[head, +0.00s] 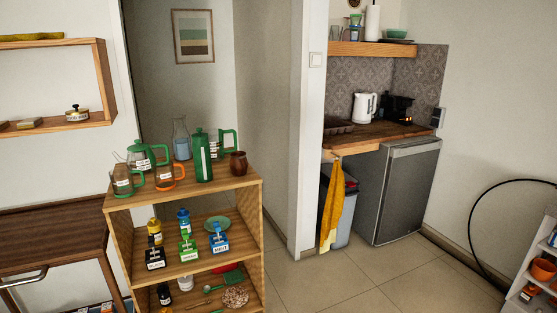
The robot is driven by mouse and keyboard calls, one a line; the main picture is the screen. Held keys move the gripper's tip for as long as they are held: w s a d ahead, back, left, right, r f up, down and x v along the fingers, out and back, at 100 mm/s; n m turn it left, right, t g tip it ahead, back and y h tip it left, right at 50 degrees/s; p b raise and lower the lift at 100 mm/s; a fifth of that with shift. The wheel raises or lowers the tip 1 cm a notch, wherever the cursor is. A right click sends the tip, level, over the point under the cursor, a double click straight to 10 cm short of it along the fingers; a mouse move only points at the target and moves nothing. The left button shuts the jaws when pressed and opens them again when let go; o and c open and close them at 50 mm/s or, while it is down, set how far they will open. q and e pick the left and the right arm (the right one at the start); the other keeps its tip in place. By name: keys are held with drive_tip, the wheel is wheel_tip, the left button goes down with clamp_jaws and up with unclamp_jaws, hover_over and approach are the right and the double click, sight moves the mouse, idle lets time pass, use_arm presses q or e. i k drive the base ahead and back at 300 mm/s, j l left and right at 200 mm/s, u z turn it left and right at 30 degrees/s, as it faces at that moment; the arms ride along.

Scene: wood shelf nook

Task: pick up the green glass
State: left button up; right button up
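A wooden shelf unit (184,194) stands at centre left with several vessels on its top. A clear glass mug with a green handle (122,183) is at the front left corner. Behind it is a green-handled glass pot (145,154). A tall green vessel with a white label (203,158) stands near the middle. Another green-handled piece (231,142) is behind it, partly hidden. I cannot tell which of these is the green glass. Neither of my grippers is in view.
An orange-handled mug (169,177), a brown pot (239,164) and a clear carafe (181,140) stand close among them. Lower shelves hold small labelled bottles and a green dish (218,224). A brown table (50,240) stands left. Tiled floor (350,285) is clear to the right.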

sight(356, 19)
drive_tip(key=i+l, duration=0.25)
drive_tip(key=l, duration=0.15)
drive_tip(key=i+l, duration=0.25)
drive_tip(key=i+l+u, duration=0.1)
drive_tip(key=i+l, duration=0.15)
drive_tip(key=l, duration=0.25)
drive_tip(key=i+l, duration=0.25)
drive_tip(key=l, duration=0.15)
drive_tip(key=i+l, duration=0.25)
drive_tip(key=l, duration=0.15)
drive_tip(key=i+l, duration=0.25)
drive_tip(key=l, duration=0.15)
drive_tip(key=u, duration=0.05)
